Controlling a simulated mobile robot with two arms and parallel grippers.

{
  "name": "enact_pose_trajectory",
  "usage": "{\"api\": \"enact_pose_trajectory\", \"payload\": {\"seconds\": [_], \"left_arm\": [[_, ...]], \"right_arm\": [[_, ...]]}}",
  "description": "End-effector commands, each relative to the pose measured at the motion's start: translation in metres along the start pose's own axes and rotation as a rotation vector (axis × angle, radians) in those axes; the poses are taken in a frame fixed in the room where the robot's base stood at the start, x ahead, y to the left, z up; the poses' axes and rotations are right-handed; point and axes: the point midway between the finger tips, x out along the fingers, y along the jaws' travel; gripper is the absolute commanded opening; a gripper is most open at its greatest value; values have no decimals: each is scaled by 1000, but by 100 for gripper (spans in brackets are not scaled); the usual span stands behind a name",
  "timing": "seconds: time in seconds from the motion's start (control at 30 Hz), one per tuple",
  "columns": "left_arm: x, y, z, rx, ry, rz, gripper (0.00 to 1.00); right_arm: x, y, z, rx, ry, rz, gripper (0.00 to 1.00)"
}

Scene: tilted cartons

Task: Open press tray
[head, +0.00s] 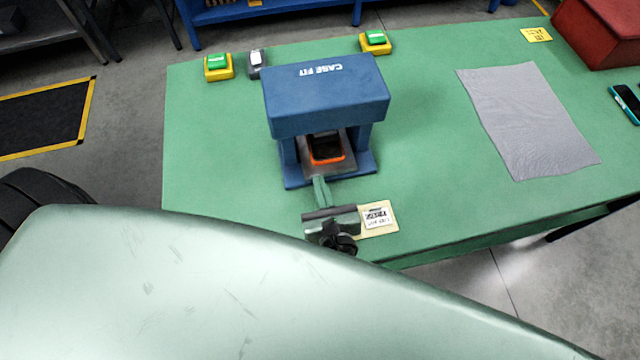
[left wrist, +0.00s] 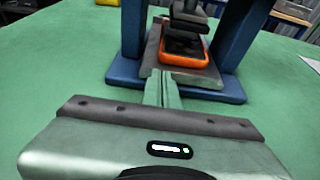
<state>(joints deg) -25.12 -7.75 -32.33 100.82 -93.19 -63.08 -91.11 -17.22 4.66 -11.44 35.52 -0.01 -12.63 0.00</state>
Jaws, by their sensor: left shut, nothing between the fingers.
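The blue press (head: 325,95), marked CASE FIT, stands upright on the green table. Its grey tray (head: 341,170) lies low between the press's posts, and the tray also shows in the left wrist view (left wrist: 150,60). On the tray is an orange case (head: 347,158) with a dark inside, below the dark press head (left wrist: 188,22). My left gripper (head: 318,182) is shut and empty, its fingertips (left wrist: 162,76) at the tray's front edge. I cannot tell whether they touch it. My right gripper is not in view.
Two yellow boxes with green buttons (head: 218,67) (head: 375,41) and a small grey item (head: 255,62) stand behind the press. A labelled card (head: 380,222) lies beside my left gripper. A grey mat (head: 525,120), a phone (head: 626,101) and a red box (head: 605,30) are right.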

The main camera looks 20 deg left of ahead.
Motion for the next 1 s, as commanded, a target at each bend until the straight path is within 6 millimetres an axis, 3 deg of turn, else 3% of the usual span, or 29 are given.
{"api": "enact_pose_trajectory", "payload": {"seconds": [0.2, 0.43, 1.0], "left_arm": [[40, 0, 19, 3, -7, 1, 0], [85, 0, 30, 1, -4, 0, 0], [94, 2, 31, 1, -2, 1, 0]], "right_arm": [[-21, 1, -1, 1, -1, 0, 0], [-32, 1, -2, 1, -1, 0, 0], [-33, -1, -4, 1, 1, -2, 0]]}}
